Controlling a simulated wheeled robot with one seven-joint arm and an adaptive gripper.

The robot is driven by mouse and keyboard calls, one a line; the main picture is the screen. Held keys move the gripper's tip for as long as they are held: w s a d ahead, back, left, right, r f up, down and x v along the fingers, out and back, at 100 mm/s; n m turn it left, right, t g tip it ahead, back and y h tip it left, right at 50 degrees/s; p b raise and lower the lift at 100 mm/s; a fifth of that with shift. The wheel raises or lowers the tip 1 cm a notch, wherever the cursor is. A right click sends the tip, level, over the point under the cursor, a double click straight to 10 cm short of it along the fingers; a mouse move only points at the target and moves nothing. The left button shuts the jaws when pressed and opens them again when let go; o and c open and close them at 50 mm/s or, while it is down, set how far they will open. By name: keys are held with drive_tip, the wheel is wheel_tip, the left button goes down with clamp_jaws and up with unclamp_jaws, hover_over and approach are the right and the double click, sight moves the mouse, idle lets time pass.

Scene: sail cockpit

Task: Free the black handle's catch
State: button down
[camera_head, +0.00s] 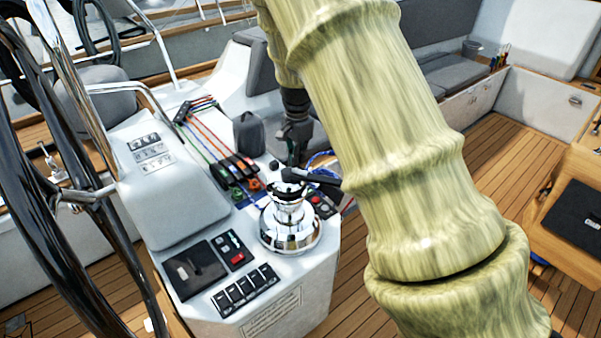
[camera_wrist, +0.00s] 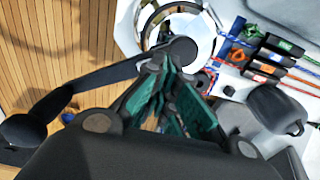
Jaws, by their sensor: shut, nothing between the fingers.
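The black handle (camera_head: 318,179) sits on top of the chrome winch (camera_head: 290,228) and sticks out to the right. In the wrist view the handle (camera_wrist: 95,78) runs from its round head (camera_wrist: 181,50) over the winch (camera_wrist: 203,42) down to a black knob end at the lower left. My gripper (camera_head: 291,163) is just above the handle's head, pointing down. In the wrist view my gripper (camera_wrist: 167,72) has its green-padded fingers drawn together at the tips, right by the round head, with nothing between them. I cannot tell whether the tips touch it. The catch itself is not distinguishable.
A row of black rope clutches (camera_head: 243,163) with coloured ropes lies behind the winch. A dark grey cover (camera_head: 249,133) stands beside them. Switch panels (camera_head: 245,289) are in front. A large black wheel (camera_head: 75,190) is at the left. Wooden deck (camera_head: 490,150) is open at the right.

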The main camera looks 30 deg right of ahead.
sight(297, 170)
drive_tip(key=shift+f+b, duration=0.35)
drive_tip(key=shift+f, duration=0.85)
idle(0.8)
drive_tip(key=shift+r, duration=0.1)
drive_tip(key=shift+r+p, duration=2.9)
drive_tip(key=shift+r, duration=0.55)
drive_tip(key=shift+f, duration=0.1)
